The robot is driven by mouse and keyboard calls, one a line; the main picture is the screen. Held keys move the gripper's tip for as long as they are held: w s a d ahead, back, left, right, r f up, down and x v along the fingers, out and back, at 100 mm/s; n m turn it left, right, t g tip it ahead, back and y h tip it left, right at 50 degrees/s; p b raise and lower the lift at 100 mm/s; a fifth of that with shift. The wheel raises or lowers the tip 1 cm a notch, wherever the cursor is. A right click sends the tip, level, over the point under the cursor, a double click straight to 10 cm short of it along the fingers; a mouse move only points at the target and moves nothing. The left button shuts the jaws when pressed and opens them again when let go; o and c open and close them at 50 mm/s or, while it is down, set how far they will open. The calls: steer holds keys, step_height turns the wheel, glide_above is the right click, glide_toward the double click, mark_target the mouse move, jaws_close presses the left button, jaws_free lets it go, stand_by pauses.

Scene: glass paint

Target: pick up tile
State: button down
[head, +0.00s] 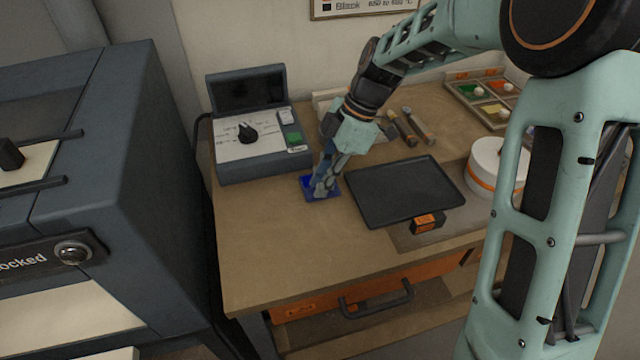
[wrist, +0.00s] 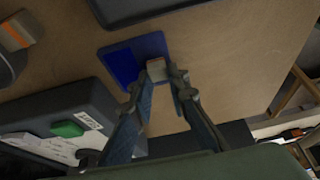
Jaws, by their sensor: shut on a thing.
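The blue tile (head: 307,182) is at the left part of the wooden workbench, just in front of the control box. In the wrist view the tile (wrist: 122,64) is a flat blue square with a darker and a lighter part. My gripper (head: 323,192) points down over the tile and partly hides it. In the wrist view my gripper (wrist: 158,72) has its fingertips close together at the tile's edge, shut on it. A small pale piece shows between the fingertips. I cannot tell whether the tile touches the bench top.
A dark tray (head: 405,190) lies close right of my gripper. The control box (head: 262,135) stands behind left. A round white container (head: 497,165), tools (head: 403,128) and colour trays (head: 490,100) are to the right. The bench's front left (head: 270,245) is clear.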

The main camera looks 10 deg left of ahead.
steer(key=shift+r, duration=0.15)
steer(key=shift+r+p, duration=0.5)
steer(key=shift+r, duration=0.1)
step_height(320, 180, up, 2)
steer(key=shift+r+p, duration=0.25)
steer(key=shift+p, duration=0.6)
steer(key=s+d+r+p, duration=0.2)
steer(key=s+d+r, duration=0.1)
steer(key=s+r, duration=0.3)
steer(key=s+d+r+p, duration=0.3)
steer(key=s+r, duration=0.3)
steer(key=shift+s+d+p, duration=0.2)
steer(key=shift+d+p, duration=0.05)
steer(key=shift+p, duration=0.1)
